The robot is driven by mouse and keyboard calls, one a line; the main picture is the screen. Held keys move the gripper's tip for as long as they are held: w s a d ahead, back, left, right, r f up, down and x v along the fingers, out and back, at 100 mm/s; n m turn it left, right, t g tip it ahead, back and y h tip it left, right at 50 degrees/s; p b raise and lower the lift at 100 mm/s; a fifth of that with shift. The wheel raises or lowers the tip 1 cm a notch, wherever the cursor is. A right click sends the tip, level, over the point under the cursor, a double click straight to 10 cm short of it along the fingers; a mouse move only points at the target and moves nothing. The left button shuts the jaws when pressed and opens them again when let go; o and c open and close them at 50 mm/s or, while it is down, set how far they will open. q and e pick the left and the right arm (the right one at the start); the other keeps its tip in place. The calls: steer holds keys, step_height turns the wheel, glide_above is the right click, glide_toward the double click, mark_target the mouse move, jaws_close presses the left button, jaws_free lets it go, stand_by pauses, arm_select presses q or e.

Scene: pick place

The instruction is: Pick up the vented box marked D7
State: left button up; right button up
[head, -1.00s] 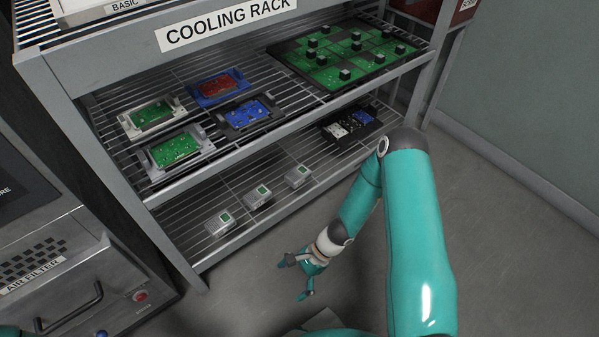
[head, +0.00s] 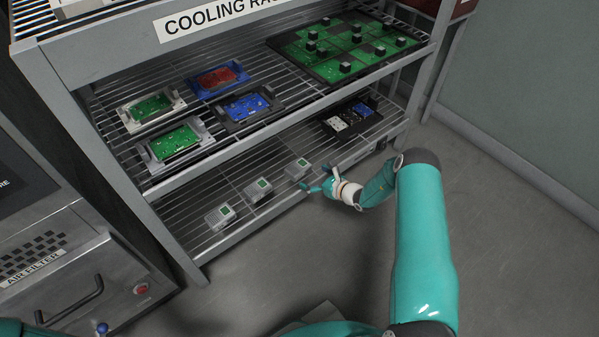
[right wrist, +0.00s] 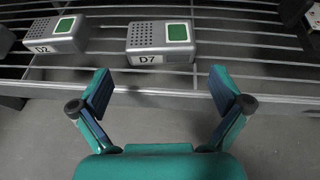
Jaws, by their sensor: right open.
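The vented box marked D7 (right wrist: 160,42) is grey, with a hole grid and a green square on top. It sits on the lower wire shelf, ahead of and between my right fingers in the right wrist view. In the head view it is the rightmost of three small grey boxes (head: 297,170). My right gripper (head: 322,181) is open and empty near the shelf's front edge, just right of and short of the box. Its two fingers (right wrist: 161,88) are spread wide in the right wrist view, with the shelf edge beyond them. My left gripper is out of view.
A similar box marked D2 (right wrist: 56,36) stands left of D7; a third box (head: 220,217) is farther left. A dark tray (head: 350,117) lies behind on the right. The upper shelf (head: 222,147) carries several circuit-board trays above. Open floor lies in front.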

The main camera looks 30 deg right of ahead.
mark_target(302, 169)
steer(key=x, duration=0.3)
steer(key=shift+b, duration=0.4)
steer(key=b+x, duration=0.3)
steer(key=x, duration=0.1)
steer(key=shift+w, duration=0.4)
steer(key=shift+w+a, duration=0.1)
steer(key=shift+w, duration=0.3)
steer(key=shift+r, duration=0.1)
steer(key=c, duration=0.9)
